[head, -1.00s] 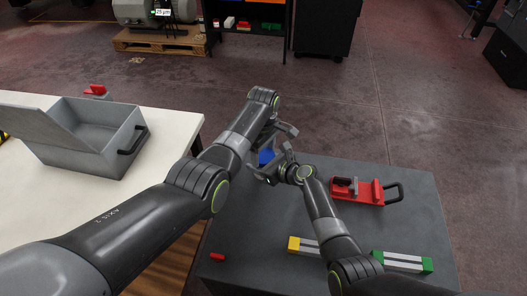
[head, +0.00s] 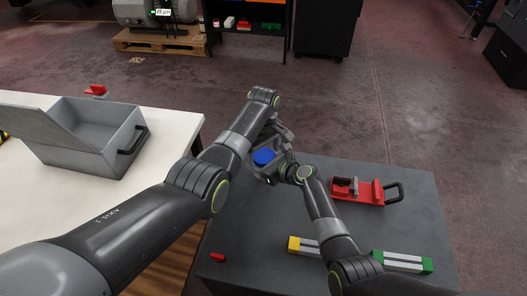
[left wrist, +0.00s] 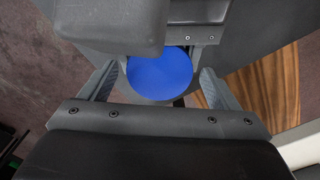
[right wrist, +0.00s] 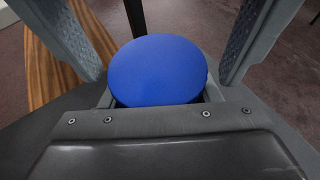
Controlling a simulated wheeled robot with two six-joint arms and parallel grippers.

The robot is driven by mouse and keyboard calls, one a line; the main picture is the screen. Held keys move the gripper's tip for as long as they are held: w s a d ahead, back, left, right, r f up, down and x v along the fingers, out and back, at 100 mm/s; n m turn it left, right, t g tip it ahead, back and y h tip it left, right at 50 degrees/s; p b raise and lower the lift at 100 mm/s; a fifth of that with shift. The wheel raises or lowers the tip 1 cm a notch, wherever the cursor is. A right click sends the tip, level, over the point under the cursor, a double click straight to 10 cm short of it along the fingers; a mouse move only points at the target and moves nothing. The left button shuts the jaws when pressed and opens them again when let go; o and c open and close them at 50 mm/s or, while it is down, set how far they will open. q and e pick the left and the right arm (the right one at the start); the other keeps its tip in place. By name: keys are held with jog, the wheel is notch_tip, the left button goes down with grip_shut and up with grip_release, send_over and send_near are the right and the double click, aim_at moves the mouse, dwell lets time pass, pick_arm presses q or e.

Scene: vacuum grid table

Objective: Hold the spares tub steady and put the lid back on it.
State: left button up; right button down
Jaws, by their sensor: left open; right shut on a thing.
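The blue round lid (head: 264,156) faces up between my two grippers, above the left part of the grey table. It is level or nearly so. In the left wrist view the lid (left wrist: 160,73) lies between the spread fingers of my left gripper (left wrist: 163,88), which is open and clear of its sides. In the right wrist view the lid (right wrist: 158,70) covers the space between the fingers of my right gripper (right wrist: 159,97), whose jaws pass under its rim and are shut on what appears to be the tub. The tub is hidden under the lid, so its seating cannot be told.
On the grey table (head: 250,235) lie a red fixture (head: 362,191) with a dark handle, striped bars with yellow and green ends (head: 402,261), and a small red piece (head: 217,257). An open grey box (head: 85,153) stands on the white table (head: 160,135) at left.

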pick_arm(q)
jog(key=shift+r, duration=2.25)
jog(key=o, duration=0.4)
notch_tip(320, 180, up, 12)
pick_arm(e)
jog(key=shift+c, duration=2)
grip_release()
